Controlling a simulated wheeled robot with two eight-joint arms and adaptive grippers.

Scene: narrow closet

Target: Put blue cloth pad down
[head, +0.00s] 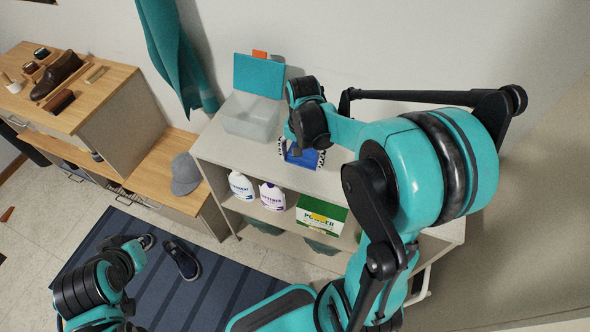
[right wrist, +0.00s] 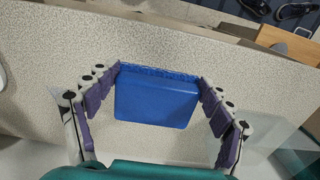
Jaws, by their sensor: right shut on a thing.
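The blue cloth pad (right wrist: 155,98) is between the purple-padded fingers of my right gripper (right wrist: 159,84) in the right wrist view. The fingers are shut on its two sides. In the head view, the pad (head: 302,158) shows below my right wrist, over the top of the white shelf unit (head: 225,150). My right gripper (head: 301,148) is partly hidden there by my wrist. I cannot tell whether the pad touches the shelf top.
A clear bin (head: 250,118) and a teal panel (head: 259,75) stand left of the pad. Two white bottles (head: 272,196) and a green powder box (head: 321,215) are on the shelf below. A grey cap (head: 185,174) lies on the wooden bench.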

